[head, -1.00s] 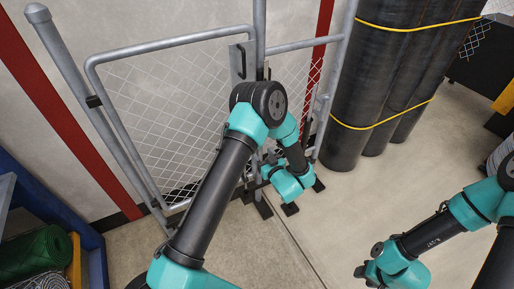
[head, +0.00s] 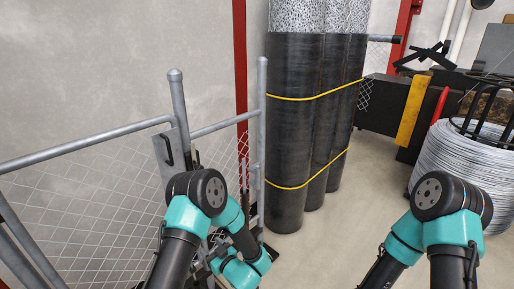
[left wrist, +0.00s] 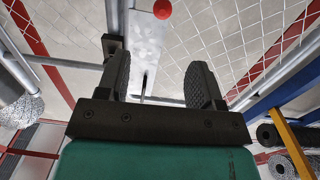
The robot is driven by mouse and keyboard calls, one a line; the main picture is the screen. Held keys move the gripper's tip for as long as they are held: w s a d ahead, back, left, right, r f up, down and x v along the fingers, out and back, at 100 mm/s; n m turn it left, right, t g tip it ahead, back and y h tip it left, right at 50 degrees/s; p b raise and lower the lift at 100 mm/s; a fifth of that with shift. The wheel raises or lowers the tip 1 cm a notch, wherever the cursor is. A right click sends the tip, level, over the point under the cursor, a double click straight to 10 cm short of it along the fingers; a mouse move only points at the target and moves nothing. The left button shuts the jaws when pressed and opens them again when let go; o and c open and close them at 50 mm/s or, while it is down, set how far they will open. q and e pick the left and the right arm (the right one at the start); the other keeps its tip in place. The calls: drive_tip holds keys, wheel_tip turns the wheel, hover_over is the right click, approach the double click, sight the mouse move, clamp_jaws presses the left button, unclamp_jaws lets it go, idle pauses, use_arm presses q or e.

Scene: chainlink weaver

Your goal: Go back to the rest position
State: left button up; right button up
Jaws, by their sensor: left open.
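My left arm reaches up from the bottom of the head view, and its wrist bends down in front of a chain-link gate (head: 90,215). In the left wrist view my left gripper (left wrist: 160,80) is open, with nothing between its two dark ribbed fingers. A grey metal plate (left wrist: 146,45) and a red round knob (left wrist: 162,9) lie beyond the fingertips, apart from them. In the head view the left fingers are mostly hidden by the arm. My right arm stands at the lower right; its gripper is out of view.
Tall black-wrapped mesh rolls (head: 292,140) with yellow straps stand right of the gate. A large coil of grey wire (head: 465,165) stands at the right, behind my right arm. The floor (head: 335,240) between my arms is clear. A grey post (head: 180,105) rises beside the gate.

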use_arm(q)
drive_tip(key=s+a+f+m+g+h, duration=0.2)
drive_tip(key=s+f+m+h, duration=0.2)
drive_tip(key=f+h, duration=0.6)
drive_tip(key=s+f+m+g+h, duration=0.1)
drive_tip(key=s+m+g+h, duration=0.1)
drive_tip(key=s, duration=0.7)
drive_tip(key=s+d+f+m+g+h, duration=0.1)
drive_tip(key=s+g+h, duration=0.4)
drive_tip(key=s, duration=0.5)
drive_tip(key=shift+f+m+g, duration=0.4)
drive_tip(key=shift+m+g, duration=0.2)
drive_tip(key=shift+g, duration=0.3)
